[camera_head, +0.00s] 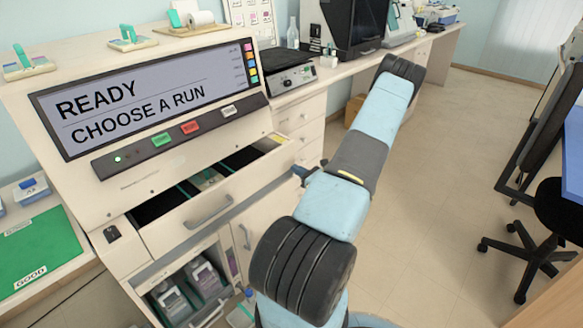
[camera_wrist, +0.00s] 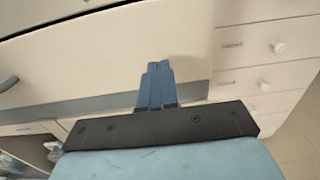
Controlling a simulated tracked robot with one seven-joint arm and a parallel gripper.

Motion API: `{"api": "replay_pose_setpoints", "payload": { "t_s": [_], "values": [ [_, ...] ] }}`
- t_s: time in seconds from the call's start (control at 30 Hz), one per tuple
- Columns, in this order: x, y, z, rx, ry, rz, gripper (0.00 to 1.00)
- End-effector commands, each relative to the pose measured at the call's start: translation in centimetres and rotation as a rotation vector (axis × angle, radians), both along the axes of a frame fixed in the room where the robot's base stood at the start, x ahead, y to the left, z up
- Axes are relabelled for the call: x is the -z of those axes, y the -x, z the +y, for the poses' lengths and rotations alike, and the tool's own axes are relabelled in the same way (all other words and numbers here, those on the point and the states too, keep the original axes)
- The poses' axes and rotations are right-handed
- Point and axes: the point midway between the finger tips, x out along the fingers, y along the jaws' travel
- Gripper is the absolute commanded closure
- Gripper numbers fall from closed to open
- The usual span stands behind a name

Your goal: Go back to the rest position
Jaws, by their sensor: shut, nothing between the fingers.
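My gripper (camera_wrist: 157,70) is shut and empty in the wrist view, its two blue fingers pressed together in front of a cream cabinet face. In the head view my arm rises from the bottom and bends back toward the staining machine. The gripper end (camera_head: 300,172) shows only in part there, close to the right end of the open drawer (camera_head: 220,200). I cannot tell whether it touches the drawer. The machine's display (camera_head: 150,95) reads "READY" and "CHOOSE A RUN".
The drawer stands open, with dark compartments inside. Bottles (camera_head: 205,277) stand in the open cabinet below. A green mat (camera_head: 40,250) lies at left. A long counter (camera_head: 345,67) runs along the back. A black chair (camera_head: 530,250) stands at right. The floor (camera_head: 430,200) between is clear.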

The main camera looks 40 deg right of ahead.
Motion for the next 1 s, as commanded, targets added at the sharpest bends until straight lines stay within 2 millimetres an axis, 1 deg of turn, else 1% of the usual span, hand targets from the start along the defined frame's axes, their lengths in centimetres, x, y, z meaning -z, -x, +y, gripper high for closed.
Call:
{"api": "replay_pose_setpoints", "payload": {
  "t_s": [0.03,0.2,0.3,0.43,0.6,0.87,0.97,1.0],
  "values": [
    [0.0,1.1,-0.1,0.002,-0.002,0.002,1.00],
    [0.1,4.5,-0.4,0.003,-0.003,0.002,1.00],
    [0.1,6.0,-0.5,0.002,-0.003,0.002,1.00],
    [0.1,7.5,-0.6,0.001,-0.002,0.002,1.00],
    [0.1,8.3,-0.7,0.002,-0.002,0.003,1.00],
    [0.0,8.3,-0.6,-0.003,0.000,0.002,1.00],
    [-1.0,7.7,-0.1,-0.037,0.019,0.004,1.00],
    [-1.6,7.3,0.3,-0.062,0.032,0.005,1.00]
  ]
}}
